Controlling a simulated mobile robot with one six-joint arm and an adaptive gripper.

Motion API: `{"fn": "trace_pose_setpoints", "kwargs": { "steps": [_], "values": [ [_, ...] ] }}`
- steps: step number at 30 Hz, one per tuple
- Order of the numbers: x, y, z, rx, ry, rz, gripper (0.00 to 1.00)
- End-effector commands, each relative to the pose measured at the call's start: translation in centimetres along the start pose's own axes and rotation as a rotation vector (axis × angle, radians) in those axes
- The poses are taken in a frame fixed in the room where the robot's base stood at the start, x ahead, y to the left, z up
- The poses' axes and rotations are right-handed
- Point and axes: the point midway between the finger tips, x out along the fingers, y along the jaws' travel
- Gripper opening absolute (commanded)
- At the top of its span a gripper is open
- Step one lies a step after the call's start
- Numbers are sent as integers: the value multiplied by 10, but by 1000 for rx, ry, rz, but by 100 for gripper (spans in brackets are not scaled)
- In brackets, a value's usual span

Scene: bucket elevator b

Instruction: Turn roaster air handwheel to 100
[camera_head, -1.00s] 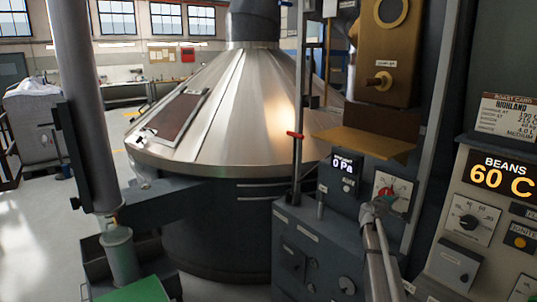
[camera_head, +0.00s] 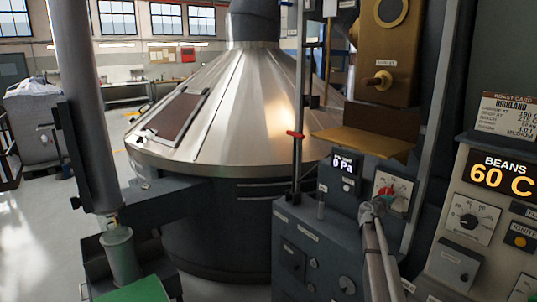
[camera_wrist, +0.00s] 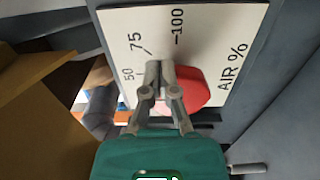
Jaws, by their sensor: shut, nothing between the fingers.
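The roaster air handwheel is a red knob (camera_wrist: 192,88) on a white plate (camera_wrist: 225,25) marked "AIR %", with 50, 75 and 100 readable in the wrist view. In the head view the same plate (camera_head: 402,184) sits on the dark cabinet front, with a bit of the red knob (camera_head: 386,190) showing. My gripper (camera_wrist: 160,68) is shut, with its fingertips side by side over the knob's left side. I cannot tell whether they touch it. The fingers hide part of the knob, and its exact setting cannot be read. My gripper (camera_head: 374,205) also shows in the head view.
A display reading 0 Pa (camera_head: 343,166) is left of the plate. A brass tray (camera_head: 366,141) juts out above it. A vertical grey post (camera_head: 432,130) stands close on the right. A panel with a "BEANS 60 C" display (camera_head: 497,178) is farther right.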

Motion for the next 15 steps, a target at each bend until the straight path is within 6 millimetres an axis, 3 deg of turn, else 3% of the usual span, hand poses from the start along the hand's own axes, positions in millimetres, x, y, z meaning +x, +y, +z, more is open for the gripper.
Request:
{"fn": "trace_pose_setpoints", "kwargs": {
  "steps": [15],
  "values": [
    [-1,-6,-1,1,7,-1,0]
  ]
}}
